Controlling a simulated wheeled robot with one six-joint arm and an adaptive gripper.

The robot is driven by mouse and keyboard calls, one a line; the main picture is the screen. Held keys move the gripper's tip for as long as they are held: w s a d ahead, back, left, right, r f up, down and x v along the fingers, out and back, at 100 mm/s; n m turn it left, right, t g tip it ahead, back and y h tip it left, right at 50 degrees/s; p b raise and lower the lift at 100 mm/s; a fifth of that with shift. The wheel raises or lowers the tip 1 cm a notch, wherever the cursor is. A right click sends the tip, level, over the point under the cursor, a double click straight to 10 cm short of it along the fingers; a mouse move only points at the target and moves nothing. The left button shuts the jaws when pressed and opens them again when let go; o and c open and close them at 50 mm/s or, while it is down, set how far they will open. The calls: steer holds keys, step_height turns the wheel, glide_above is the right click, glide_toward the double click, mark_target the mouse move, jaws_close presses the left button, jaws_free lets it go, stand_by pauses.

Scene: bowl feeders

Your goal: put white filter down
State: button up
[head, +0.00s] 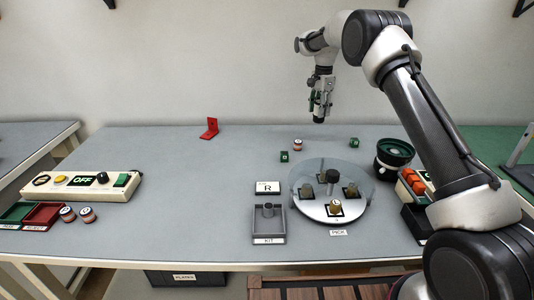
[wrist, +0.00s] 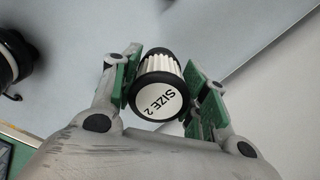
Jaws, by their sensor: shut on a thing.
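My gripper (wrist: 160,85) is shut on the white filter (wrist: 168,64), which has pleated white sides, black ends and a round label reading "SIZE 2" facing the wrist camera. The green finger pads sit on either side of it. In the head view my gripper (head: 321,102) is raised above the back part of the table, well clear of the surface. Only a small dark end of the filter (head: 319,119) shows below the fingers there.
Below stands a round glass turntable (head: 310,208) with several holders, beside a grey KIT tray (head: 268,238). A dark bowl feeder (head: 394,153) stands right. A red bracket (head: 209,128) and small green blocks (head: 284,156) lie behind. The table's left middle is clear.

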step_height(320, 180, down, 10)
steer(key=shift+r, duration=0.2)
steer(key=o, duration=1)
steer(key=shift+f, duration=0.1)
steer(key=shift+o, duration=0.2)
